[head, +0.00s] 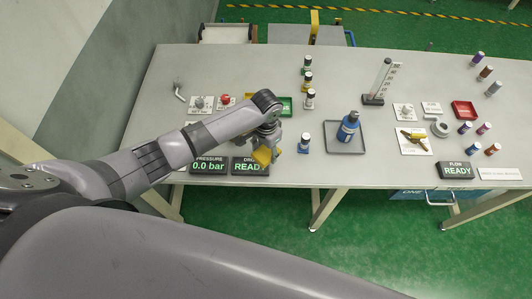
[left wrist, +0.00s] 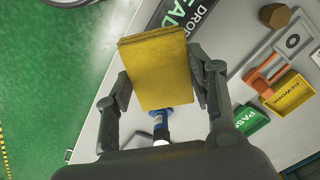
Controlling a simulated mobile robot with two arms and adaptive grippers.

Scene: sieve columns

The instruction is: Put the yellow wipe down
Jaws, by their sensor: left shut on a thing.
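The yellow wipe (head: 262,156) is a folded yellow square. My left gripper (head: 270,143) is shut on it and holds it over the front part of the table, partly in front of the drops display. In the left wrist view the wipe (left wrist: 155,68) sits between the two fingers of the gripper (left wrist: 160,82), with its flat face to the camera. I cannot tell how high above the table it is. My right gripper is not in view.
A vial on a blue base (head: 304,143) stands just right of the wipe. A blue bottle (head: 348,127) stands on a grey tray (head: 345,151). The pressure display (head: 209,166) is at the left. The table (head: 385,174) is bare near its front edge right of centre.

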